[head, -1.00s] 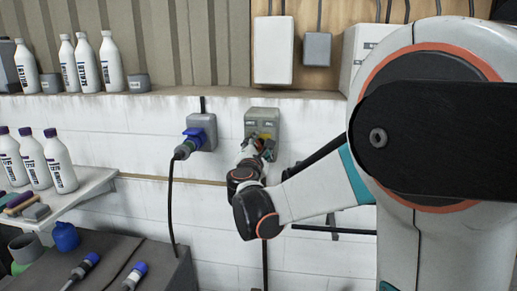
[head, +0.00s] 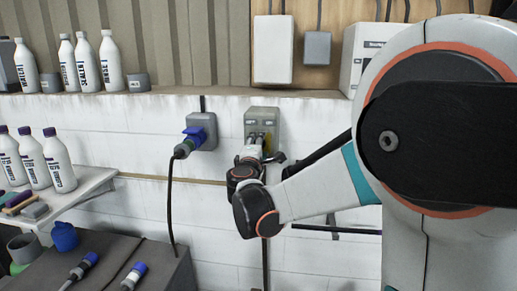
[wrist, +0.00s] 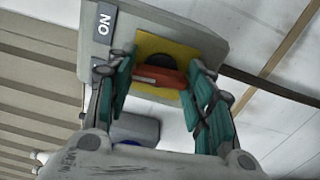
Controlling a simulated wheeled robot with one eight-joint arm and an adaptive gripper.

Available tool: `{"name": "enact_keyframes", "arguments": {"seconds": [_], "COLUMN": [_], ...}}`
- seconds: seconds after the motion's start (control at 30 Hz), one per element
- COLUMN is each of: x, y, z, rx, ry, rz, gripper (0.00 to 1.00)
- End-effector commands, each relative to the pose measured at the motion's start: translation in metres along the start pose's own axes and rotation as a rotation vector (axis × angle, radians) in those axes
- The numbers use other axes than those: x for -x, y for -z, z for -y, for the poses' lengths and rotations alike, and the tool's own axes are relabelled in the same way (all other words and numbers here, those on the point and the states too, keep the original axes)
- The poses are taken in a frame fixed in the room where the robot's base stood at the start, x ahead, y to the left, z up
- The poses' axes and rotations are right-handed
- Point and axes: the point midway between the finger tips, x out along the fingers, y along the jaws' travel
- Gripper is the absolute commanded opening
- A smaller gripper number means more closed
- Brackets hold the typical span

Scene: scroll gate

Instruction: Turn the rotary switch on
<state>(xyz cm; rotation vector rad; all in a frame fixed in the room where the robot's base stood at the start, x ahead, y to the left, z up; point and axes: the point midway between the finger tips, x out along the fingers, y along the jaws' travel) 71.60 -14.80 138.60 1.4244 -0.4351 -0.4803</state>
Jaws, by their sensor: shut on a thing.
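The rotary switch is a grey box (head: 263,114) on the white wall in the head view. In the wrist view its grey housing (wrist: 205,48) carries a yellow plate (wrist: 186,47), a dark round hub and a red-orange handle (wrist: 158,77). An "ON" label (wrist: 105,22) shows on the housing's left side in that view. My gripper (wrist: 160,80) has its teal fingers at the two ends of the handle and is shut on it. In the head view my gripper (head: 262,140) covers the switch's lower front, and the handle is hidden.
A grey socket box (head: 203,126) with a blue plug (head: 193,140) and hanging cable is just left of the switch. A ledge with bottles (head: 110,62) runs above. A shelf (head: 80,193) with bottles and a dark bench (head: 145,262) are at the left.

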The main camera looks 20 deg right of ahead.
Motion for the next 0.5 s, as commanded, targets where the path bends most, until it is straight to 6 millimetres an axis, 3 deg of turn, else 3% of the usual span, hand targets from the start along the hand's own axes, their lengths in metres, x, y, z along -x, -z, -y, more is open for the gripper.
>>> {"name": "enact_keyframes", "arguments": {"seconds": [0.5], "x": [0.0003], "y": [-0.0001], "z": [0.0018], "rx": [-0.48], "ry": [0.001], "rz": [0.001], "gripper": [0.24]}}
